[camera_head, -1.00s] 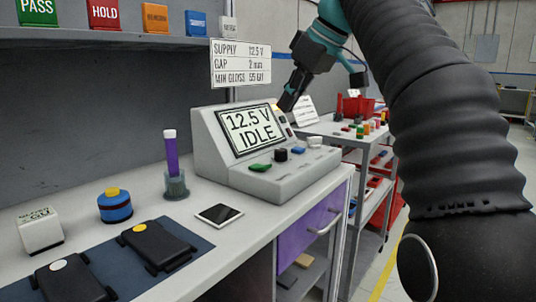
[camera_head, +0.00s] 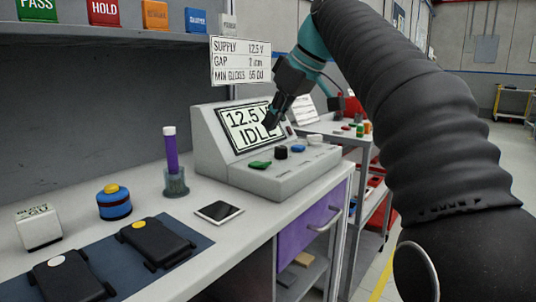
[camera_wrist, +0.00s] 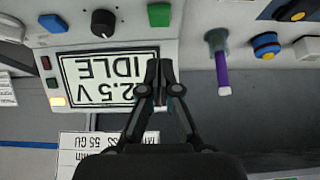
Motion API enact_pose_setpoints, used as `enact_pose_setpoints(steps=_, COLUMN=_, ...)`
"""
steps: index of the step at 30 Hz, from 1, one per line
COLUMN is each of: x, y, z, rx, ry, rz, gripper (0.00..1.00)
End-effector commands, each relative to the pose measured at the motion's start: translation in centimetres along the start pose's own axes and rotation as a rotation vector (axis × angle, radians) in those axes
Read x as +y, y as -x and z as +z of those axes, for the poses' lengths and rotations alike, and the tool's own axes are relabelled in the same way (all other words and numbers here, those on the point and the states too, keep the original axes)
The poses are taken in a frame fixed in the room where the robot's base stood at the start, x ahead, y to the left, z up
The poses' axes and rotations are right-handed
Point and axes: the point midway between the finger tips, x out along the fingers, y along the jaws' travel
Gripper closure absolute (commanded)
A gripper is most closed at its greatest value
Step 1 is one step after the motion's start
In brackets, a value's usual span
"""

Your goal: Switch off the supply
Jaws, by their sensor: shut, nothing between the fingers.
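The grey supply unit (camera_head: 210,150) stands on the bench with a sloped display (camera_head: 238,135) reading 12.5 V IDLE. In the wrist view the display (camera_wrist: 85,75) appears upside down. Contact cannot be told.
A sign (camera_head: 240,61) hangs above the unit. A cart with a red bin (camera_head: 352,108) stands behind right.

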Motion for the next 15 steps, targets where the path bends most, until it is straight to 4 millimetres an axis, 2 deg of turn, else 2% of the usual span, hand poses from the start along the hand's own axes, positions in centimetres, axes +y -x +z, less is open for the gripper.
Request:
enact_pose_setpoints(steps=1, x=-0.1, y=-1.3, z=0.2, rx=-0.002, ry=0.0, rz=-0.002, gripper=1.0)
enact_pose_setpoints(steps=6, x=-0.1, y=-4.4, z=0.2, rx=-0.002, ry=0.0, rz=-0.003, gripper=1.0)
enact_pose_setpoints(steps=15, x=0.0, y=-6.5, z=2.6, rx=-0.001, ry=-0.001, rz=0.0, gripper=1.0)
